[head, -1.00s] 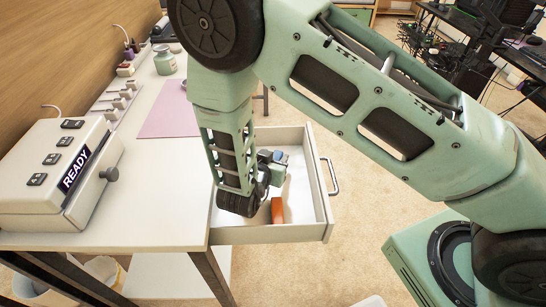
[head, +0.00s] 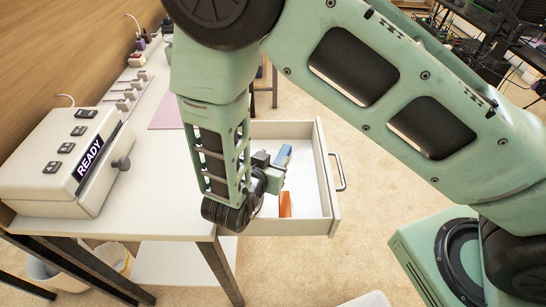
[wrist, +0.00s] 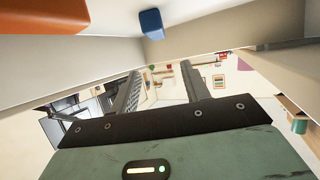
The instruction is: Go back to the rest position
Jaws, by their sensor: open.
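My gripper (head: 270,177) is open and hangs low at the left part of the open white drawer (head: 328,180) in the head view. Its fingertips are small and partly hidden by my wrist. A blue block (head: 283,156) lies in the drawer beyond the gripper, and an orange block (head: 285,204) lies nearer the front right of the gripper. In the wrist view, the orange block (wrist: 42,14) fills the upper left corner and the blue block (wrist: 151,24) shows at the top. Neither block appears held.
The white desk (head: 165,225) runs along the left. It bears a white device reading READY (head: 70,165), sliders (head: 128,93) and a pink mat (head: 167,115). The drawer handle (head: 340,170) juts right. Bare carpet (head: 330,265) lies right of the drawer. A cluttered dark desk (head: 500,45) stands at the back right.

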